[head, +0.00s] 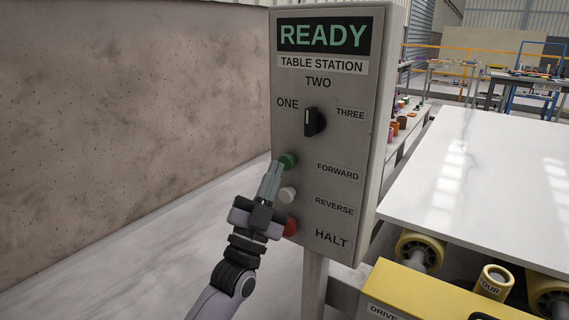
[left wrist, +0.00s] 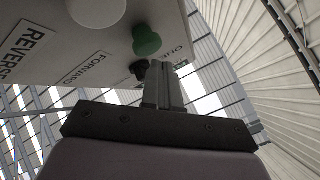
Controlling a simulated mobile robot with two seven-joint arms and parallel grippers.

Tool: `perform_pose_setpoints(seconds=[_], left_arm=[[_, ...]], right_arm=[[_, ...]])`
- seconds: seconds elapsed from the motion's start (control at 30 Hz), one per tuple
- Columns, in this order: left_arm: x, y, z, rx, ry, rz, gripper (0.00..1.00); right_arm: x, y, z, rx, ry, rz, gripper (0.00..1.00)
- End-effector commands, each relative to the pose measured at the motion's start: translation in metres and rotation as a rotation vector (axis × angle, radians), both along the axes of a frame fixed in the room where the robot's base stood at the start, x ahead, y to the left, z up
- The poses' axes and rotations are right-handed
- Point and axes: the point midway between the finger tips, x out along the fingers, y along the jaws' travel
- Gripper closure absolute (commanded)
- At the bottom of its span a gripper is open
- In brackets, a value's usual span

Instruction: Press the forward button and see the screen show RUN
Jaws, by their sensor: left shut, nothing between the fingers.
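The grey control box (head: 352,135) stands on a post. Its screen (head: 325,35) reads READY in green. The green button (head: 288,160) is level with the FORWARD label (head: 338,171). Below it are the white button (head: 287,195) by REVERSE and the red button (head: 290,227) by HALT. The black selector knob (head: 314,122) points up toward TWO. My left gripper (head: 275,166) is shut and empty, its tips close to the green button; I cannot tell whether they touch. In the left wrist view, the green button (left wrist: 146,40) shows just beyond the fingertips (left wrist: 158,68). My right gripper is not in view.
A white slab (head: 480,170) lies on yellow rollers (head: 420,250) to the right of the box. A yellow drive housing (head: 415,295) is at the lower right. A brown stone slab (head: 130,120) stands at the left. Grey floor lies between it and the box.

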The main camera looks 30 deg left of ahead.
Motion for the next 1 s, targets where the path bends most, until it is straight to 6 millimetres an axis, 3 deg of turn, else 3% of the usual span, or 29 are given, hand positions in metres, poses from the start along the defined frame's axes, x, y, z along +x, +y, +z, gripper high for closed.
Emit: perform_pose_setpoints(seconds=[1.0], left_arm=[[0.0112,-0.001,-0.0002,-0.001,0.0,-0.001,1.0]], right_arm=[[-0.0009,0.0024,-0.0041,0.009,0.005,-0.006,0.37]])
